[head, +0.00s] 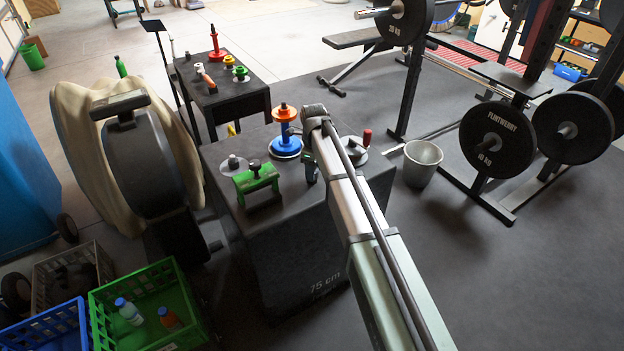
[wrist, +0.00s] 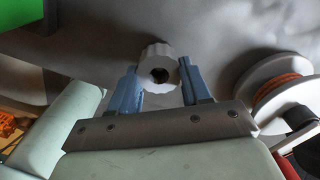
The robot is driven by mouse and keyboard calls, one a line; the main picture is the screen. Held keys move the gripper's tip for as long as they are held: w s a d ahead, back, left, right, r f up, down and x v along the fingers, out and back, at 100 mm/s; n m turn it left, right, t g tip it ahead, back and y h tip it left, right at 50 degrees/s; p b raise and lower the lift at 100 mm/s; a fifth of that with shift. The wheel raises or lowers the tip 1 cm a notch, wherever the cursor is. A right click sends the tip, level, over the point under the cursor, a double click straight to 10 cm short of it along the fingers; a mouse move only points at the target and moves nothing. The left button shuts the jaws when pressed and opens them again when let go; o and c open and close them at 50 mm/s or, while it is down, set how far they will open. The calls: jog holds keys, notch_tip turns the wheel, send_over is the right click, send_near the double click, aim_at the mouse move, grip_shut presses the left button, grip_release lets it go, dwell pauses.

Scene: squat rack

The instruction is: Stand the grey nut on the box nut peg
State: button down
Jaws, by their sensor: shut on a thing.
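The grey nut (wrist: 158,63) is a pale ridged ring with a dark hole, seen in the wrist view between the blue fingertips of my gripper (wrist: 158,82). The gripper is shut on it, with the hole facing the camera. In the head view my arm reaches over the black box, and the fingers (head: 310,168) show only partly; I cannot make out the nut there. A grey disc with a short dark peg (head: 234,164) stands at the box's left. I cannot tell which is the box nut peg.
On the black box (head: 290,250) stand a green block with a dark knob (head: 256,180) and a blue and orange stack (head: 286,140) close to my gripper. A pale flanged round piece (wrist: 280,88) lies right of the fingers. The box top between green block and front edge is bare.

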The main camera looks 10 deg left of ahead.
jog(key=shift+f, duration=0.1)
grip_release()
dwell(0.5)
